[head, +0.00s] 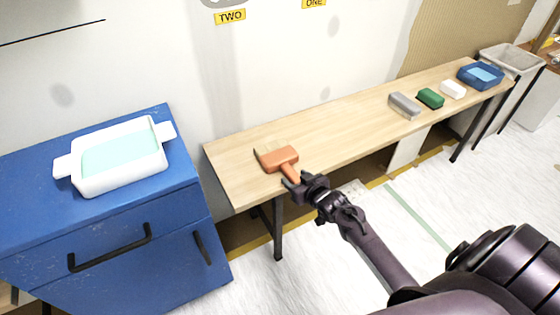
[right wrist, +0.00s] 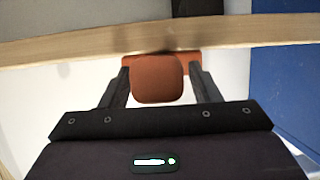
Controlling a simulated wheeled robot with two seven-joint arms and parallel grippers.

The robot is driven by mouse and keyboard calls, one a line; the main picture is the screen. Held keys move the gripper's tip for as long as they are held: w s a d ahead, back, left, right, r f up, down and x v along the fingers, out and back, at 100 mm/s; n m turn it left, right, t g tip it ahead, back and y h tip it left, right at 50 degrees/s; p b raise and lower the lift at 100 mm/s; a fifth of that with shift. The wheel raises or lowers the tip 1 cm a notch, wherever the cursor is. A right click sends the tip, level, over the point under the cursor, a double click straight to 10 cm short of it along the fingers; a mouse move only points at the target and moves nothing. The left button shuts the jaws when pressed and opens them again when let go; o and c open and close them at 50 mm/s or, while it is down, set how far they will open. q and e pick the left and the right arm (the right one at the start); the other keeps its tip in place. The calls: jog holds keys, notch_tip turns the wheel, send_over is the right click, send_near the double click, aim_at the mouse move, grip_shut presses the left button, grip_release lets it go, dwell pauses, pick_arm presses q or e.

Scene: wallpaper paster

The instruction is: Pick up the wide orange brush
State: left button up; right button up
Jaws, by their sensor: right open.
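The wide orange brush (head: 280,159) lies on the near left end of the wooden bench, its handle pointing toward the front edge. My right gripper (head: 294,183) is at the bench's front edge, at the handle end of the brush. In the right wrist view the orange brush (right wrist: 158,80) shows between the two open fingers of my right gripper (right wrist: 160,88), with gaps on both sides. Its bristles are hidden in that view. My left gripper is in neither view.
The wooden bench (head: 330,122) also bears a grey block (head: 404,106), a green block (head: 430,98), a white block (head: 453,89) and a blue tray (head: 480,77) farther right. A blue cabinet (head: 30,215) with a white tray (head: 88,183) stands at the left.

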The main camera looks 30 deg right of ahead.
jog(key=shift+c, duration=0.2)
jog(key=c, duration=1)
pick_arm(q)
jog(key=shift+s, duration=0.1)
pick_arm(e)
jog(key=shift+r, duration=0.1)
